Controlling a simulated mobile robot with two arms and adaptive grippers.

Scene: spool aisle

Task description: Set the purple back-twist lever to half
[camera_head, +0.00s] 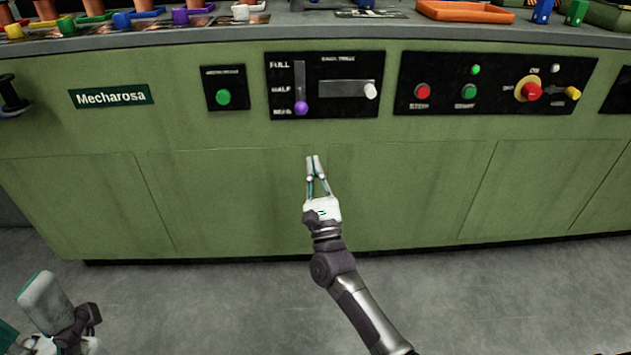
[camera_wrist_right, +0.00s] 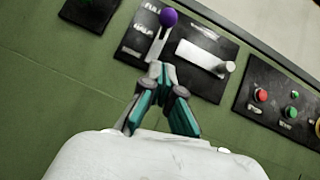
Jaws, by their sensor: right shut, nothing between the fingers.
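The purple back-twist lever knob (camera_head: 301,108) stands out from a black panel (camera_head: 353,105) on the green machine. In the head view it shows by the lowest label, under FULL and HALF. In the wrist view the purple knob (camera_wrist_right: 168,18) looks higher, near the FULL label, so its exact height is hard to tell. My right gripper (camera_head: 314,158) is shut and empty. In the head view it shows below the panel, apart from the knob. The fingertips (camera_wrist_right: 160,68) overlap the panel's lower part in the wrist view. My left gripper's fingers are not visible.
A white knob (camera_head: 371,91) on a horizontal slot sits right of the lever. A green button (camera_head: 223,97) is to the left. The red and green button panel (camera_head: 490,85) is to the right. The green front (camera_head: 230,190) below is flat and clear.

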